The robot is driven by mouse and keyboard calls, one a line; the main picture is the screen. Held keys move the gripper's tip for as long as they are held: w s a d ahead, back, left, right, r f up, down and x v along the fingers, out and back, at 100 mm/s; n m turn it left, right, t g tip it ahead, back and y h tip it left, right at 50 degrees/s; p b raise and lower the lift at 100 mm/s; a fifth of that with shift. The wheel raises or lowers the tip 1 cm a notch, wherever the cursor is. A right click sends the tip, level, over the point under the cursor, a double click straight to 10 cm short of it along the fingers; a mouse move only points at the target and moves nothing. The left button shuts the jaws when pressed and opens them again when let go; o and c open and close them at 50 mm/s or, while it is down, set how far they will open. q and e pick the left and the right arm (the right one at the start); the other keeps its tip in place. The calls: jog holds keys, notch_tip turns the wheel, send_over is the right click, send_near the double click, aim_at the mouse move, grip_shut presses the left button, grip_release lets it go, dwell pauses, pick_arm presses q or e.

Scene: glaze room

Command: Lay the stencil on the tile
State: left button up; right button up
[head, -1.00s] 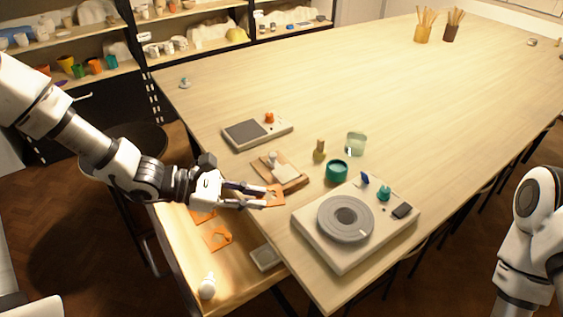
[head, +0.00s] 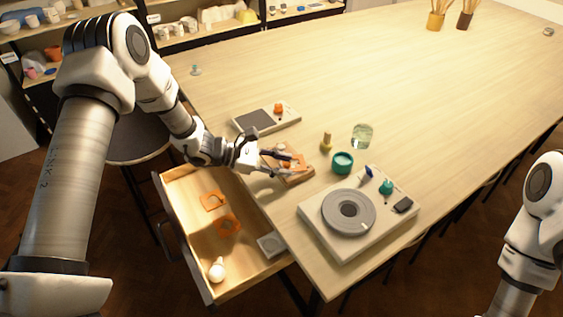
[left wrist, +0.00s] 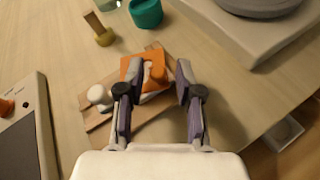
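An orange stencil (head: 293,160) with a raised tab lies over the pale tile on the wooden board (head: 298,180). It also shows in the left wrist view (left wrist: 131,68), slightly askew, with a white strip of the tile (left wrist: 150,97) below its near edge. I cannot tell whether it sits fully flat. My left gripper (head: 283,164) is just above the board. In the left wrist view its fingers (left wrist: 154,92) are apart on either side of the stencil, with a gap at the right finger. My right gripper is out of view; only my right arm shows.
A scale (head: 252,121), teal jar (head: 343,163), glass (head: 362,136) and turntable unit (head: 325,240) stand around the board.

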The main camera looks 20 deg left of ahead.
pick_arm(q)
jog(key=b+v, duration=0.1)
jog(key=v, duration=1.1)
jog(key=shift+b, duration=0.3)
